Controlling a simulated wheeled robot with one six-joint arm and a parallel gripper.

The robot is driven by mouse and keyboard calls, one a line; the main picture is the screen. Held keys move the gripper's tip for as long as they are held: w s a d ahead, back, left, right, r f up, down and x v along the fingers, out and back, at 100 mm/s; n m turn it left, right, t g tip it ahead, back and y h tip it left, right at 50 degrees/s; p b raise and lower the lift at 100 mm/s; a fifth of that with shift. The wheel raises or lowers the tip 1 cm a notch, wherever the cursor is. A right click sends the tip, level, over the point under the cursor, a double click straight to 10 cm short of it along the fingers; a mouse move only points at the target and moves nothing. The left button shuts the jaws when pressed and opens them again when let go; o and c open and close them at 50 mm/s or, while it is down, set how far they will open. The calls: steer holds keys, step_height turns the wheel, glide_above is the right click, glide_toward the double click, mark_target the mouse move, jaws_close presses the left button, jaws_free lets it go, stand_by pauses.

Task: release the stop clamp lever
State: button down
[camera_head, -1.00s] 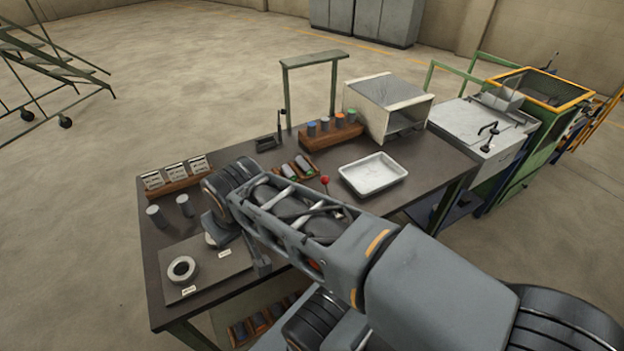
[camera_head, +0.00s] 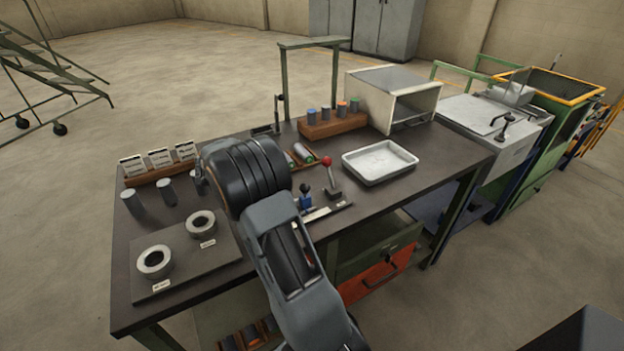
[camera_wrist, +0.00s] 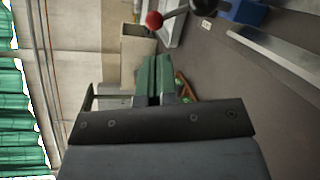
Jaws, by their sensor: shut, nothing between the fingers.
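A lever with a red ball knob (camera_head: 327,161) stands on a dark base near the table's front edge. Its red knob (camera_wrist: 153,20) shows at the top of the wrist view, on a rod. Left of it in the head view is a small blue block with a dark knob (camera_head: 305,201), beside a pale rail (camera_head: 322,214). The blue block (camera_wrist: 247,12) is at the wrist view's top right. I cannot tell which is the stop clamp lever. My gripper (camera_wrist: 154,75) is shut and empty, apart from the red knob in the wrist view; my arm hides it in the head view.
A white tray (camera_head: 380,161) lies right of the red-knobbed lever. A rack of capped cylinders (camera_head: 333,124) and an open box (camera_head: 405,95) stand behind. Two rings (camera_head: 154,261) (camera_head: 201,222) lie on a plate at left. A green gantry frame (camera_head: 315,43) rises from the table's back.

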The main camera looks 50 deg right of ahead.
mark_target(330, 173)
steer(key=w+f, duration=0.1)
steer(key=d+f+g+h+b, duration=0.1)
steer(key=w+d+f+h, duration=0.1)
steer(key=shift+w+f+m+g, duration=0.3)
steer(key=shift+f+g, duration=0.05)
steer(key=shift+g, duration=0.05)
steer(key=shift+d, duration=0.1)
steer(key=x, duration=1)
stand_by(0.4)
